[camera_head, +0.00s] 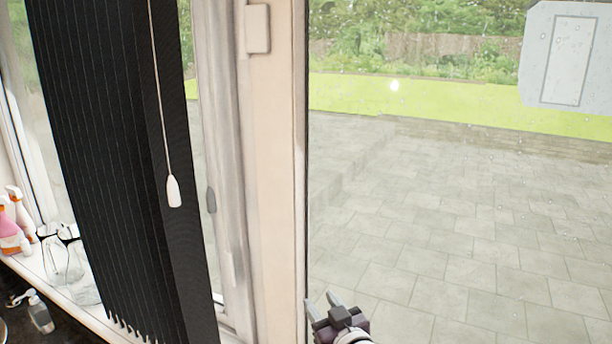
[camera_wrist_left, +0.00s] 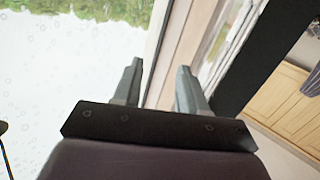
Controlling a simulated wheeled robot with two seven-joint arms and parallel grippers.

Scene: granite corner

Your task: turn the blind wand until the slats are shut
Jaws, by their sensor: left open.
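The blind wand (camera_head: 173,190) hangs on a thin white cord in front of the dark blind, with a white teardrop-shaped end. The black vertical slats (camera_head: 110,150) are bunched together at the left of the window in the head view. My left gripper (camera_head: 322,301) is low in the head view, in front of the window frame's right edge, to the right of and below the wand and apart from it. In the left wrist view its two fingers (camera_wrist_left: 157,85) are spread with nothing between them. The wand cannot be made out in the wrist view. My right gripper is not in view.
A pale window post (camera_head: 275,170) stands between the blind and the large glass pane. Spray bottles (camera_head: 12,225) and clear glassware (camera_head: 62,258) stand on the sill at the left. A pump bottle (camera_head: 40,313) stands on the dark counter below.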

